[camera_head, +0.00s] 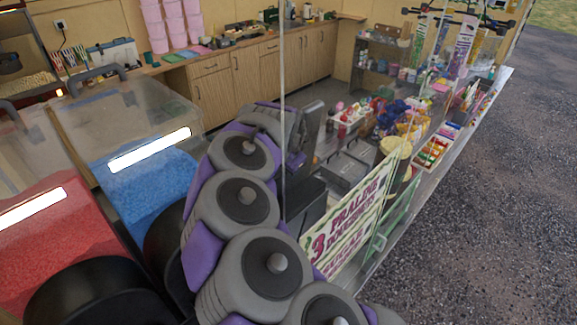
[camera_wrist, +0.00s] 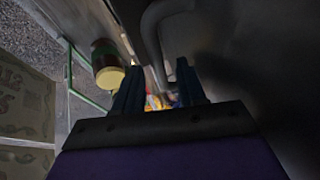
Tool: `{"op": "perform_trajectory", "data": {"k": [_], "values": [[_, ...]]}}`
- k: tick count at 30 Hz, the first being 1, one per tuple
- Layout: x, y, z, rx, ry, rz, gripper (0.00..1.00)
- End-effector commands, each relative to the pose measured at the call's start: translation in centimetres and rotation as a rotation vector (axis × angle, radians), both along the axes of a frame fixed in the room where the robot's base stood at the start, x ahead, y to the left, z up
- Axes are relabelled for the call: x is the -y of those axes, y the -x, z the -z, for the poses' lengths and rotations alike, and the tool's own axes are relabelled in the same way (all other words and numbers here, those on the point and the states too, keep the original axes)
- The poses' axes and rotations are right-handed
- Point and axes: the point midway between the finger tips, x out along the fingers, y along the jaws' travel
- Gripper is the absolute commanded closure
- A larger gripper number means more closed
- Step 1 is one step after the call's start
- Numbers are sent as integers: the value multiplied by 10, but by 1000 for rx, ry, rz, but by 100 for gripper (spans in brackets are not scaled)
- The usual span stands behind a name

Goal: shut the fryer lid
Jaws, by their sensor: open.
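A grey curved bar (camera_wrist: 152,30), like a handle, is just beyond the fingertips. A dark smooth surface (camera_wrist: 270,60) fills the right of that view. It may be part of the fryer or its lid, but I cannot tell. In the head view my purple and grey arm covers the middle. A dark upright panel (camera_head: 309,126) stands by the arm's far end. I cannot make out whether it is the lid. Contact with the bar is unclear.
Clear covers stand over red (camera_head: 50,235) and blue (camera_head: 150,190) granules at left. A praline sign (camera_head: 345,225) and a counter of sweets (camera_head: 435,150) are at right. A thin upright post (camera_head: 283,60) stands near my arm. Open asphalt (camera_head: 490,220) lies beyond.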

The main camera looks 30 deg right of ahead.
Motion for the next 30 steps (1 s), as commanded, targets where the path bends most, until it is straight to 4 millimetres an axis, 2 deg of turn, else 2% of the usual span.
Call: {"op": "perform_trajectory", "data": {"k": [2,14,30], "values": [[0,0,0,0,0,0,62],[0,0,0,0,1,0,100],[3,0,-2,1,-1,1,100]]}}
